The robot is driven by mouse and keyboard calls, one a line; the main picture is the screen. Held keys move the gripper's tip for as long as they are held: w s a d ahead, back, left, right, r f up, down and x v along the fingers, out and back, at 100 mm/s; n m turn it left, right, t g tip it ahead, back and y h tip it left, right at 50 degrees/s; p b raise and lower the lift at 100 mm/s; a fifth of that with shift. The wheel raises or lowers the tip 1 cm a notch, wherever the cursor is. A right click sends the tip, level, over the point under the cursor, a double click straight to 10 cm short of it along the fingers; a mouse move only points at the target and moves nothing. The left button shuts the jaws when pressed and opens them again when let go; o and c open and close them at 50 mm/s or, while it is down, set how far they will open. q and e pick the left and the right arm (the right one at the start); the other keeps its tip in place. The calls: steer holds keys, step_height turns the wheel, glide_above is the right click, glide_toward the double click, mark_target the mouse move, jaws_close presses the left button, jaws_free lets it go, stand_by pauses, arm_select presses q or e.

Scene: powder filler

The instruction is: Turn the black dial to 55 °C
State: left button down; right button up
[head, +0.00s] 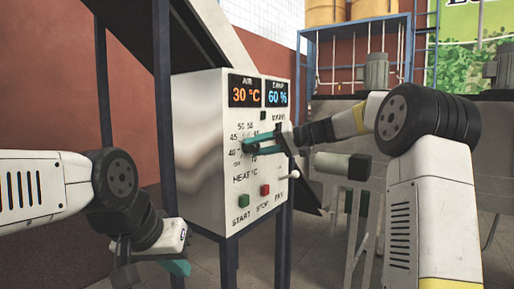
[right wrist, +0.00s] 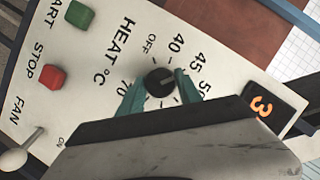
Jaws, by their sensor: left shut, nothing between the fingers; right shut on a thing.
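The black dial (right wrist: 159,82) sits on the white control panel, between the teal fingers of my right gripper (right wrist: 157,92) in the right wrist view. The right gripper is shut on the dial, one finger on each side. I cannot clearly tell where the dial points. The AIR display (head: 244,92) reads 30 °C. My left gripper (head: 178,267) is shut and empty, low and left of the panel.
The panel (head: 205,140) also carries a DAMP display (head: 277,93) at 60 %, a green START button (head: 243,200), a red STOP button (head: 265,190) and a FAN lever (head: 291,175). Dark frame posts flank it. A blue rack (head: 357,28) stands behind.

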steer(key=m+y, duration=0.1)
steer(key=m, duration=0.2)
steer(key=m+y, duration=0.1)
steer(key=m, duration=0.2)
steer(key=shift+d+f+g+y, duration=0.1)
steer(key=shift+f+g+y, duration=0.05)
steer(key=shift+g+y, duration=0.2)
steer(key=m+y, duration=0.1)
steer(key=m, duration=0.2)
steer(key=shift+f+m+t+y, duration=0.1)
steer(key=shift+m+t+y, duration=0.6)
steer(key=shift+m, duration=1.5)
steer(key=o, duration=1.4)
steer(key=shift+c, duration=0.2)
